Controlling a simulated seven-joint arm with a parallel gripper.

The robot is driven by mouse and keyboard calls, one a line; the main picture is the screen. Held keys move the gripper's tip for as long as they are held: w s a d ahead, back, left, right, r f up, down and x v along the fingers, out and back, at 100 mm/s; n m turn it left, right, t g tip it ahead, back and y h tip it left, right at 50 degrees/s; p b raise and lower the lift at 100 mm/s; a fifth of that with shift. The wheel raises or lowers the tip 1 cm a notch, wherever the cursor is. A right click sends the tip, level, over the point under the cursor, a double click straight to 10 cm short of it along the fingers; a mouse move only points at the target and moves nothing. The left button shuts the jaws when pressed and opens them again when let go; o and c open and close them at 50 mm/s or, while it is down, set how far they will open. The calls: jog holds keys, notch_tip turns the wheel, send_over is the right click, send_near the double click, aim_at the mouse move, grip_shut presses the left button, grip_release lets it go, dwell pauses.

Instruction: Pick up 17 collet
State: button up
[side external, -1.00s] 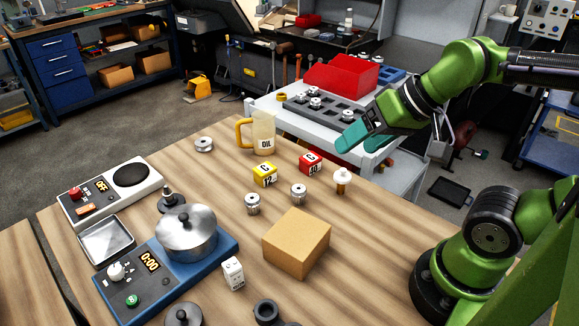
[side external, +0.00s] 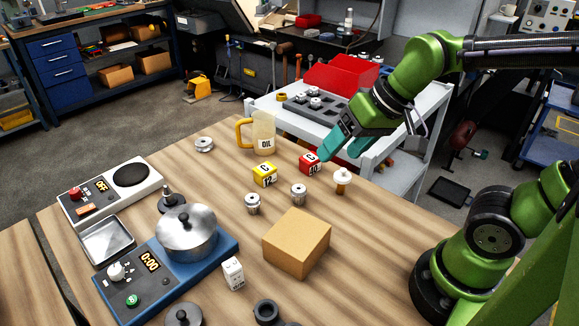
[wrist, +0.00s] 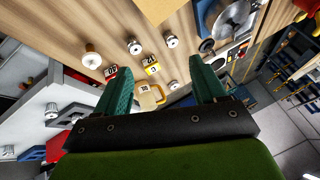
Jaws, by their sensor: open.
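Small silver collets stand on the wooden table. One (side external: 253,204) is left of the cardboard block and another (side external: 299,194) is just behind it. A third silver piece (side external: 204,145) lies farther back at the left. They also show in the wrist view, two near the top (wrist: 135,47) (wrist: 170,40) and one lower (wrist: 173,85). I cannot read a 17 on any of them. My gripper (side external: 328,152) is open and empty, above the table's back right edge near the red box. Its teal fingers (wrist: 163,68) are spread in the wrist view.
A yellow box (side external: 265,174), a red box (side external: 310,163), an oil mug (side external: 262,132) and a white-topped piece (side external: 342,181) stand around the collets. A cardboard block (side external: 297,243) is in front. A pot (side external: 186,233) sits at the left.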

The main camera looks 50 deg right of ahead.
jog(key=w+a+f+n+g+h, duration=0.1)
jog(key=w+a+f+g, duration=0.15)
jog(key=w, duration=0.45)
jog(key=w+a+f+n+g+h, duration=0.1)
jog(key=w+a+f+g, duration=0.15)
jog(key=w, duration=0.55)
send_over(253, 198)
jog(key=shift+m+t, duration=0.4)
jog(key=f, duration=1)
jog(key=shift+s+f, duration=0.15)
jog(key=shift+s, duration=0.1)
jog(key=shift+w+f, duration=0.15)
jog(key=shift+f, duration=1.4)
jog(key=shift+w+f, duration=0.15)
jog(key=shift+f, duration=1.4)
jog(key=c, duration=1.2)
